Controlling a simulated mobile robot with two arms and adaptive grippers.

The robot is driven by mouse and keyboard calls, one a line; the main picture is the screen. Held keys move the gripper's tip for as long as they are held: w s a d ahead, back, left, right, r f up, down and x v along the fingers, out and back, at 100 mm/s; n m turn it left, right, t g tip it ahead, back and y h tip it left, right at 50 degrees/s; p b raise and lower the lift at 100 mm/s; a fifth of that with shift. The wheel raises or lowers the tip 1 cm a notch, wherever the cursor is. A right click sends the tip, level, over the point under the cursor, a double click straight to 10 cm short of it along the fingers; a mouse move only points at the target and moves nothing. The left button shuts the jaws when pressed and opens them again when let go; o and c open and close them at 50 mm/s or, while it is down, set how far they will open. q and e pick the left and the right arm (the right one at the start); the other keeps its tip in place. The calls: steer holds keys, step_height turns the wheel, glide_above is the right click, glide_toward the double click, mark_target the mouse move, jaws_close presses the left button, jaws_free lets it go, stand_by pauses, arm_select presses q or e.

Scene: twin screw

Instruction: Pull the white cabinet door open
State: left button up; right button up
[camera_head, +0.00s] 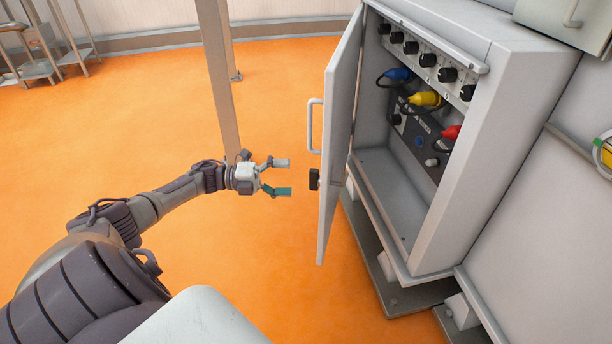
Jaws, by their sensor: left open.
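The white cabinet (500,120) stands at the right, and its front is uncovered. Its white door (343,110) is swung out to the left, seen nearly edge-on. A white bar handle (312,126) and a black latch (314,180) sit on the door's outer face. My left gripper (284,177) is open and empty. It is to the left of the door, near the height of the black latch in the picture, with a gap between its fingertips and the door. My right gripper is not in view.
Inside the cabinet are blue (398,74), yellow (425,98) and red (451,132) plugs below a row of black knobs. A grey post (219,80) stands behind my left forearm. Orange floor (270,240) is open left of the door. A metal rack (40,45) stands far left.

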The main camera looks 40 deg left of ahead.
arm_select(q)
steer(key=v, duration=0.5)
steer(key=shift+c, duration=0.3)
